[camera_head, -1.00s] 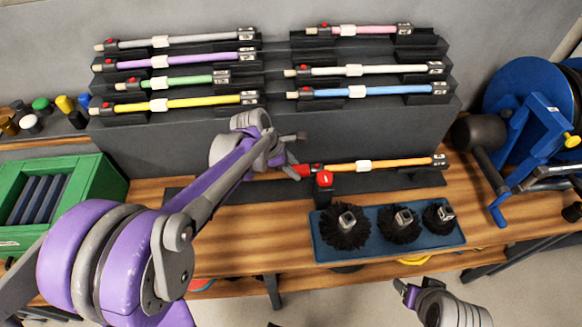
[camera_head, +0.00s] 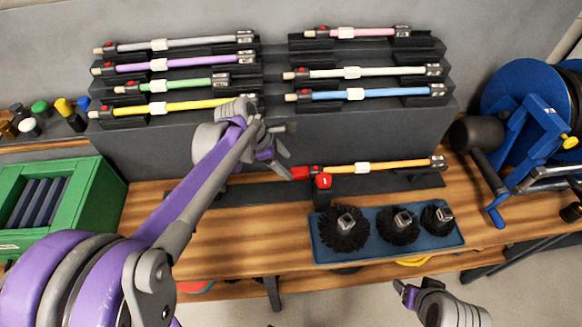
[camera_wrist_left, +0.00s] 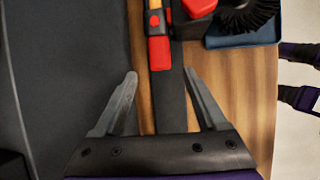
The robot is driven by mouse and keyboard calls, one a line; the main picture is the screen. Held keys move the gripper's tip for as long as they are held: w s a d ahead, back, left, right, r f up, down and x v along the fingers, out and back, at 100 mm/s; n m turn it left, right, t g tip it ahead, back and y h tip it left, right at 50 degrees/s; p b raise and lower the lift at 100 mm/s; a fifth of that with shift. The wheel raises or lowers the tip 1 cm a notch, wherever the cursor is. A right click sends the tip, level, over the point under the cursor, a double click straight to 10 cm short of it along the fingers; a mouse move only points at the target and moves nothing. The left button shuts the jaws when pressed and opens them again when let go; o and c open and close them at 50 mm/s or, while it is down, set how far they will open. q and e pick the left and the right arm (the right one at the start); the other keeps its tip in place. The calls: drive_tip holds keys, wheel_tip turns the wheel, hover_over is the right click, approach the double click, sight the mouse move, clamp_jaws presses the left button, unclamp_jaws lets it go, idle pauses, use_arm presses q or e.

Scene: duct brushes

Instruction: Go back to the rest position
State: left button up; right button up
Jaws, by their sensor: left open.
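My left gripper (camera_head: 284,150) is in front of the dark rack, above the left end of the orange rod (camera_head: 385,167). In the left wrist view its two fingers (camera_wrist_left: 160,92) are spread apart with nothing between them. The orange rod's red end (camera_wrist_left: 160,52) lies just beyond the fingertips there, apart from them. The rod rests on a low dark holder on the wooden bench, beside a red block (camera_head: 323,181). My right gripper (camera_head: 405,290) shows at the lower right, away from the bench objects; its jaw state is unclear.
A blue tray (camera_head: 330,258) with black round brushes sits on the bench front. The tiered rack (camera_head: 300,128) holds several coloured rods behind. A green crate (camera_head: 95,205) stands left, a blue reel (camera_head: 515,90) right. Bare bench (camera_head: 230,235) lies left of the tray.

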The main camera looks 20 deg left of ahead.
use_arm(q)
drive_tip(key=v, duration=0.6)
drive_tip(key=s+d+f+m+t+y, duration=0.1)
drive_tip(key=s+f+m, duration=0.3)
drive_tip(key=s+m, duration=0.5)
drive_tip(key=s+d+f+m+y, duration=0.3)
drive_tip(key=s+m, duration=0.6)
drive_tip(key=m, duration=0.4)
drive_tip(key=shift+s+f+m+t, duration=0.35)
drive_tip(key=shift+f+m+t, duration=0.05)
drive_tip(key=shift+f, duration=0.3)
